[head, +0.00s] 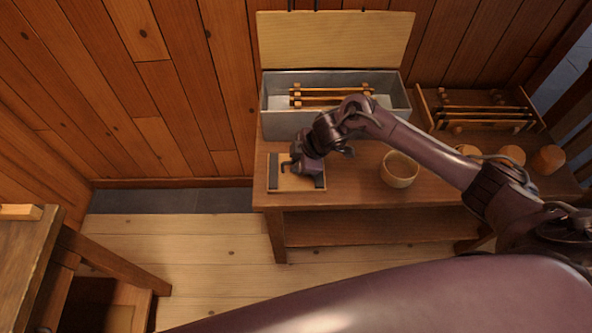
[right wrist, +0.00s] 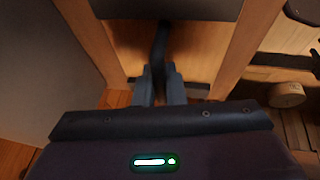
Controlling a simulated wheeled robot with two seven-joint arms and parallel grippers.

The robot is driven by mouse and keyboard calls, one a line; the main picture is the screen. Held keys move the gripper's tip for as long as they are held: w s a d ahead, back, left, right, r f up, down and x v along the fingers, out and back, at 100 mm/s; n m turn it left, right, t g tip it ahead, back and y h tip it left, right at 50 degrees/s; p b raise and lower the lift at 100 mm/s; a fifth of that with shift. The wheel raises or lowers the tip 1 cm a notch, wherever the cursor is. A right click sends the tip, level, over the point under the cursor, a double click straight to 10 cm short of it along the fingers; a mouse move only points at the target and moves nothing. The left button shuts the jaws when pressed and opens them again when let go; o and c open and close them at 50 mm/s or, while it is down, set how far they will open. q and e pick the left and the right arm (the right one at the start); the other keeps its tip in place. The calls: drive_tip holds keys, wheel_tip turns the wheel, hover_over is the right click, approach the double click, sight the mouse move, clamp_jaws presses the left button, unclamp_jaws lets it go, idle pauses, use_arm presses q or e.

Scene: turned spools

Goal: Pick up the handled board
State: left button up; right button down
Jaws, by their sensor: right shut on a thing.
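The handled board (head: 296,184) is a small pale wooden panel with dark strips at its left and right ends. In the head view it is at the left end of the long wooden table (head: 345,197). My right gripper (head: 292,168) is over its middle, and the wrist hides part of it. In the right wrist view my right gripper (right wrist: 159,88) has its two fingers closed on the board's dark handle (right wrist: 160,45). I cannot tell whether the board rests on the table or is just above it. My left gripper is not in view.
A grey metal box (head: 282,122) with an open lid holds spindle-like rods behind the board. A round wooden bowl (head: 399,170) stands to its right. A wooden rack (head: 482,112) and several round wooden pieces (head: 510,155) are farther right.

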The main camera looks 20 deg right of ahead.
drive_tip(key=shift+w+r, duration=0.15)
drive_tip(key=shift+r, duration=0.1)
